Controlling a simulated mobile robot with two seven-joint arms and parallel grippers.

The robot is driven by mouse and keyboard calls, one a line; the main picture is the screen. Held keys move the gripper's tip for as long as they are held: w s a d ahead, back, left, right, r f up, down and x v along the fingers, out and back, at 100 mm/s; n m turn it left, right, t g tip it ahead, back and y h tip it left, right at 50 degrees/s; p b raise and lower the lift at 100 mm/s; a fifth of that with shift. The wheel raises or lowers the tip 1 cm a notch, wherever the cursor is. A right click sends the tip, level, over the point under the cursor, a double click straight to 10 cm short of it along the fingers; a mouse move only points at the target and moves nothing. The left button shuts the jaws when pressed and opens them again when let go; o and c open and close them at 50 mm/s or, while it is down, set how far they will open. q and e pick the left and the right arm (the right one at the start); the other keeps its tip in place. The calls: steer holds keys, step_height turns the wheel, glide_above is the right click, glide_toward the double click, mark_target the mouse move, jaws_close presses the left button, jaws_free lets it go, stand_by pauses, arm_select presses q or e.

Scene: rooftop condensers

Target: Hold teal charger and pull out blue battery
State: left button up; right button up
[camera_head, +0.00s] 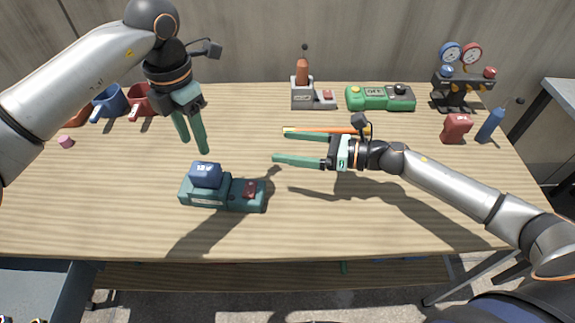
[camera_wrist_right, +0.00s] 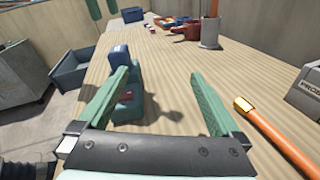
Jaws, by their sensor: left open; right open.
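The teal charger (camera_head: 222,196) lies on the table left of centre, with a red part on its right end. The blue battery (camera_head: 205,175) sits upright in the charger's left part. My left gripper (camera_head: 195,147) is open, pointing down above and behind the charger, apart from it. My right gripper (camera_head: 275,146) is open and empty, pointing left, to the right of and behind the charger. In the right wrist view the charger (camera_wrist_right: 131,98) and battery (camera_wrist_right: 120,57) appear beyond the left finger of the right gripper (camera_wrist_right: 162,85).
An orange-handled tool (camera_head: 310,130) lies close behind my right gripper. A grey charger with an orange item (camera_head: 301,92), a green meter (camera_head: 380,98) and a gauge set (camera_head: 462,80) stand at the back. The table front is clear.

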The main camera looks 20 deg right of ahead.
steer(key=s+a+n+g+y, duration=0.1)
steer(key=s+a+n+y, duration=0.15)
steer(key=s, duration=0.35)
glide_toward(256, 188)
steer(key=x, duration=0.3)
steer(key=shift+w+a+f, duration=0.1)
steer(key=x, duration=0.7)
steer(key=shift+a, duration=0.15)
jaws_close()
stand_by(0.9)
